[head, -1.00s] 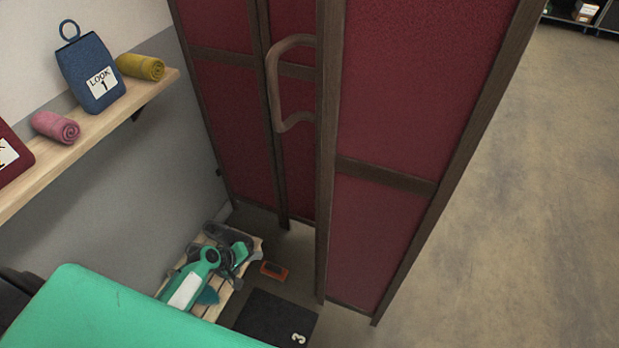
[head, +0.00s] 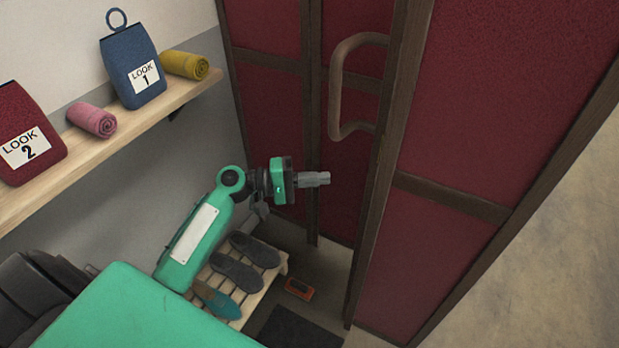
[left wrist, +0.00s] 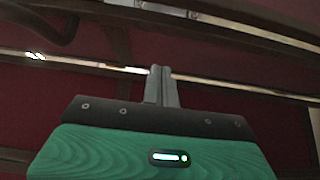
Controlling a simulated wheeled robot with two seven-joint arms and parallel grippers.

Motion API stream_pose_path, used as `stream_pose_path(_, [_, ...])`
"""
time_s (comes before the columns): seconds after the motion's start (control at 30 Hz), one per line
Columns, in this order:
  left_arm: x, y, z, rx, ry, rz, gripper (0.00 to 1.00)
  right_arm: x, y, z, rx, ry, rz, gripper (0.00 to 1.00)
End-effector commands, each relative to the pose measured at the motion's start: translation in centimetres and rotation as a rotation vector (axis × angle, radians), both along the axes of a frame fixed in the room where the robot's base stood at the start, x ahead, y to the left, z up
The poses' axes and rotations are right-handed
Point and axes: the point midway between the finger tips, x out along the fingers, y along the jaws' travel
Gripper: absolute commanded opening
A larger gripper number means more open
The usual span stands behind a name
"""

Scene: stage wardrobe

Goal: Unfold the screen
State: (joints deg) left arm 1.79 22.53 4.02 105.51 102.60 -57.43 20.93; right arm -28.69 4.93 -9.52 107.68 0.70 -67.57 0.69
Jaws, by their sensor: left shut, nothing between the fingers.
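The folding screen (head: 470,130) has dark red panels in brown wooden frames and stands upright, its panels at angles to each other. A brown D-shaped handle (head: 338,88) is on the frame facing me. My left gripper (head: 326,179) is shut and empty, pointing right, below the handle and apart from it in the head view. In the left wrist view its closed fingers (left wrist: 161,88) point at the red panels and brown frame bars (left wrist: 120,45). My right gripper is in neither view.
A wooden shelf (head: 60,183) on the left wall holds a blue bag (head: 128,75), a red bag (head: 22,135) and rolled towels. Below, a slatted rack (head: 262,283) holds grey shoes. An orange object (head: 299,289) and dark mat (head: 300,330) lie on the floor. Floor at right is clear.

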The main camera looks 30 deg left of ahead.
Motion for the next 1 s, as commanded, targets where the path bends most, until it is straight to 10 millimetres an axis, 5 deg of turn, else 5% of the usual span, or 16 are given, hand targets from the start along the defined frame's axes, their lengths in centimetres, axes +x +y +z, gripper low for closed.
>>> stream_pose_path(0.2, [2.6, -4.1, 0.2, -0.003, -0.001, 0.001, 0.00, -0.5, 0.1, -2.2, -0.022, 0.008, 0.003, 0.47])
stream_pose_path(0.4, [1.7, -6.6, 0.1, -0.001, 0.002, 0.002, 0.00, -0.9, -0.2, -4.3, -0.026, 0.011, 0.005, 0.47])
stream_pose_path(1.0, [1.5, -7.7, -0.1, 0.000, 0.001, 0.004, 0.00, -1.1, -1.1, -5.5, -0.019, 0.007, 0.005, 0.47])
